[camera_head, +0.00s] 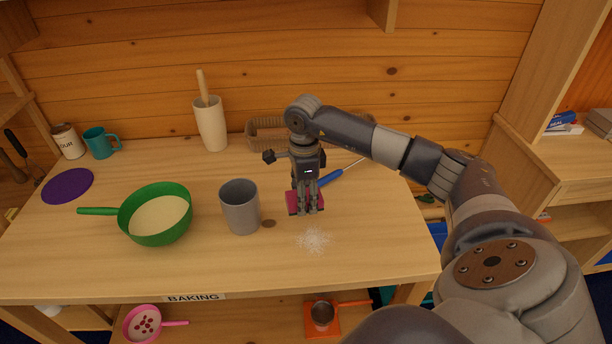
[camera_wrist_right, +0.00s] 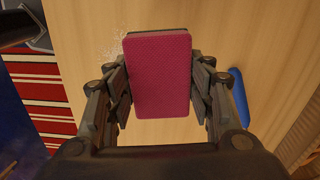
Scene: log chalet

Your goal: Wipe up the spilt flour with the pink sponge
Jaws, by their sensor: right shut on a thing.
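The pink sponge (camera_head: 292,203) is in my right gripper (camera_head: 308,208), low over the table just behind the flour; I cannot tell whether it touches the tabletop. In the right wrist view the sponge (camera_wrist_right: 160,75) fills the space between the fingers of my right gripper (camera_wrist_right: 160,88), which are shut on its sides. The spilt flour (camera_head: 313,240) is a small white patch on the table in front of the sponge. Some flour (camera_wrist_right: 113,48) also shows beside the sponge's upper left in the right wrist view. My left gripper is not in view.
A grey cup (camera_head: 240,208) and a green pan (camera_head: 155,222) stand left of the flour. A blue-handled tool (camera_head: 331,178) lies behind the sponge, with a wicker basket (camera_head: 265,137) further back. The table (camera_head: 240,275) is clear in front of the flour.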

